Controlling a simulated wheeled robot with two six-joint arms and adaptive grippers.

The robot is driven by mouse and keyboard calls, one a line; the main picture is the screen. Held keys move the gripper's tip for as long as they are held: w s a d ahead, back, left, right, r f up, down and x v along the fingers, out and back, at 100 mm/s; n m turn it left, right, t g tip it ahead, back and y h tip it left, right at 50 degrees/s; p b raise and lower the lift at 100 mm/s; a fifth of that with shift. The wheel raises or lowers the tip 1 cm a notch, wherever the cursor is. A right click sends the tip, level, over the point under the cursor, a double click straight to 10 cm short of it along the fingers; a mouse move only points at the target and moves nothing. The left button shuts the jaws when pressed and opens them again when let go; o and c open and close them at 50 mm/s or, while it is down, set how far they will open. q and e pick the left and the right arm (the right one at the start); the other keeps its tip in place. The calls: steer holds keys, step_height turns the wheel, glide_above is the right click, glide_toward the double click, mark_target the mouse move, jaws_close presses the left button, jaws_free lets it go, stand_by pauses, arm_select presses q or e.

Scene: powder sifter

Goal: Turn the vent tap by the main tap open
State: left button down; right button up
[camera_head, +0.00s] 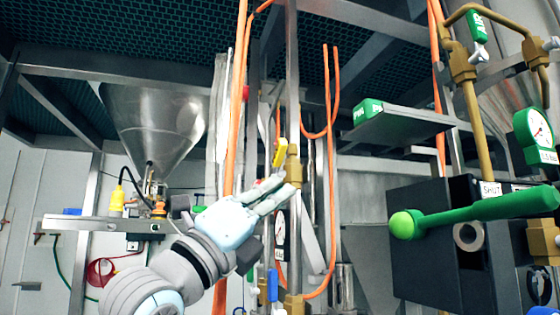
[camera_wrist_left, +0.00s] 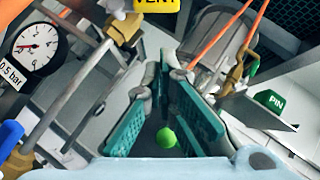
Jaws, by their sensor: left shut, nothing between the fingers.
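The vent tap has a yellow handle (camera_head: 279,153) on a brass valve body (camera_head: 293,172) on an upright pipe. In the left wrist view its yellow VENT label (camera_wrist_left: 155,5) is cut by the top edge, beside a brass fitting (camera_wrist_left: 126,27). My left gripper (camera_head: 281,190) is shut and empty, with its fingertips just below the yellow handle and close to the pipe; I cannot tell whether they touch it. Its green-padded fingers (camera_wrist_left: 163,85) show in the left wrist view. A blue tap handle (camera_head: 272,285) is lower on the piping. No label marks the main tap. My right gripper is not in view.
A dark box (camera_head: 440,270) with a long green lever (camera_head: 480,213) stands at the right. Orange hoses (camera_head: 236,110) hang beside the pipe. A shelf (camera_head: 405,122) with a green PIN block (camera_head: 368,110) juts out to the right. A steel hopper (camera_head: 155,125) is at the left.

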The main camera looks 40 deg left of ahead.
mark_target(279, 169)
arm_select(q)
steer(key=w+r, duration=0.1)
steer(key=w+a+r+p, duration=0.1)
steer(key=r, duration=0.1)
steer(key=w+a+r, duration=0.1)
steer(key=shift+w+r+p, duration=0.25)
steer(key=shift+r+p, duration=0.15)
steer(key=shift+w+d, duration=0.1)
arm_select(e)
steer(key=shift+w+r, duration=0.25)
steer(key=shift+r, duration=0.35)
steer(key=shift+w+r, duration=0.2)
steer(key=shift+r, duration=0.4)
arm_select(q)
steer(key=shift+w+f, duration=0.1)
steer(key=shift+w, duration=0.1)
